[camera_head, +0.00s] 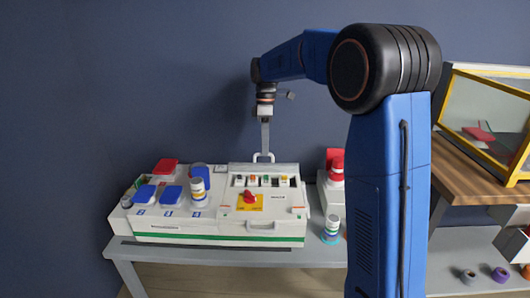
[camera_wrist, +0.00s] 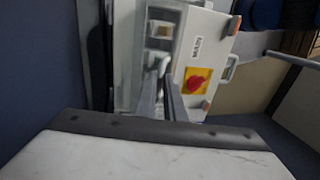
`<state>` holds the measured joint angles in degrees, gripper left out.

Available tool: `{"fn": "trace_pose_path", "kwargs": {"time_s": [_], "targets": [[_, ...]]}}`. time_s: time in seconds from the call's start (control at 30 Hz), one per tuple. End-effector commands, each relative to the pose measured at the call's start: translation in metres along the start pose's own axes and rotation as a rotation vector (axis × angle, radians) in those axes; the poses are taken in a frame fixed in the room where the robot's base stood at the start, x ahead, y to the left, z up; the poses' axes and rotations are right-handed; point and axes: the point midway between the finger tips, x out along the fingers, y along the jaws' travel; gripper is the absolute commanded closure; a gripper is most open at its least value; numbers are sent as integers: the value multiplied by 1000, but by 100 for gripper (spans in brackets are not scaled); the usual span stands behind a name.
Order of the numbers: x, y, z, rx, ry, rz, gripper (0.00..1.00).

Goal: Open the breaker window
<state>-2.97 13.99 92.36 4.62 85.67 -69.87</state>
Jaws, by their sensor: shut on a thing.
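A white socket box (camera_head: 218,228) with a green stripe stands on a grey bench. The breaker window (camera_head: 265,168) is at the upper right part of the box. A row of small breakers shows below its upper edge, above a red rotary switch (camera_head: 250,197) on a yellow plate. My gripper (camera_head: 263,157) points down at the back edge of the window area and is shut on the breaker window there. In the wrist view the fingers (camera_wrist: 166,85) reach to the window frame beside the red switch (camera_wrist: 196,81). The exact contact is partly hidden by the fingers.
Blue socket covers (camera_head: 171,195) and plugs are at the left of the box. A red-topped device (camera_head: 335,165) and a cylinder (camera_head: 331,230) stand at its right. A yellow-framed case (camera_head: 485,110) rests on a wooden table at the far right.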

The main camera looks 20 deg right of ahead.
Motion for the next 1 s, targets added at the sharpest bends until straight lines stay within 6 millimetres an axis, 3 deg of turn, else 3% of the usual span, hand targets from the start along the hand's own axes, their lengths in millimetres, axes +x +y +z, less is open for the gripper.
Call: {"fn": "trace_pose_path", "kwargs": {"time_s": [0.5, 1.0], "targets": [[-6, 54, 1, 1, -2, -2, 100], [-3, 72, 0, 1, -3, -2, 100]]}}
